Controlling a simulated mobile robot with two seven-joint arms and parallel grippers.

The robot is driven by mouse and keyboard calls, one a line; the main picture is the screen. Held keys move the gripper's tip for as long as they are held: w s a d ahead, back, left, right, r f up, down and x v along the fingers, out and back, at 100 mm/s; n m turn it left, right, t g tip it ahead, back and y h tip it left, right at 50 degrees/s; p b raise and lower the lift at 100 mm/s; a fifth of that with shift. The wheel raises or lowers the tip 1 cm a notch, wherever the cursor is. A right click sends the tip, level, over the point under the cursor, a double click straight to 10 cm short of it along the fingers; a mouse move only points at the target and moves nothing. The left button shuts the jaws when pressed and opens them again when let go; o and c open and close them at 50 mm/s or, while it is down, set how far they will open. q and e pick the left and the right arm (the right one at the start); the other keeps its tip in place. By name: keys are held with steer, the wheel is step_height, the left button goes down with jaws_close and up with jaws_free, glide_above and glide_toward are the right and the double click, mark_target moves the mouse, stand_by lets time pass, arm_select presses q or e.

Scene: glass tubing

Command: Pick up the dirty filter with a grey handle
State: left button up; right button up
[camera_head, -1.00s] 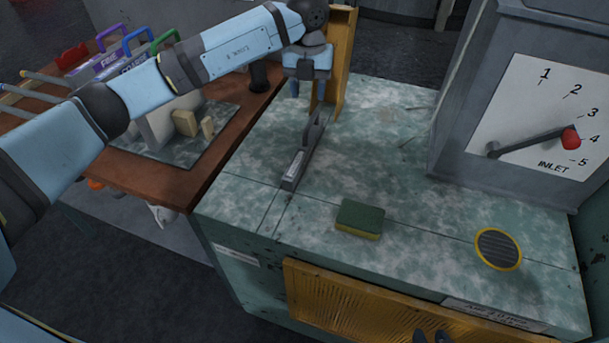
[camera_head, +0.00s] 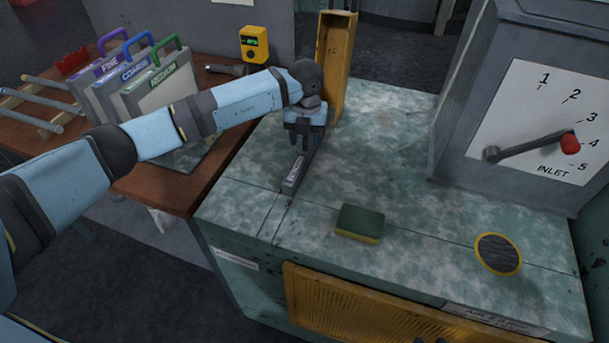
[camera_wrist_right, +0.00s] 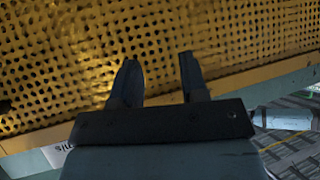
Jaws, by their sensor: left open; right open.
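A slim grey piece with a pale label (camera_head: 293,174) lies on the green mottled counter (camera_head: 380,150). It appears to be the filter with a grey handle; its far part is hidden behind my left gripper. My left gripper (camera_head: 299,148) points down over the far part of that piece, with its jaws open. I cannot tell whether the fingers touch it or straddle its handle. My right gripper (camera_wrist_right: 158,60) is open and empty in the right wrist view, in front of a yellow perforated panel (camera_wrist_right: 220,40).
Filters with purple, blue and green handles (camera_head: 165,85) stand on the brown table at left. A tall yellow open frame (camera_head: 337,65) stands just behind my left gripper. A sponge (camera_head: 360,222) and a yellow-rimmed round mesh (camera_head: 498,254) lie on the counter. A grey inlet box (camera_head: 460,100) stands right.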

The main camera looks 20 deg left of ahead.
arm_select(q)
steer(key=shift+f, duration=0.45)
jaws_close()
steer(key=shift+r, duration=0.1)
stand_by(1.0)
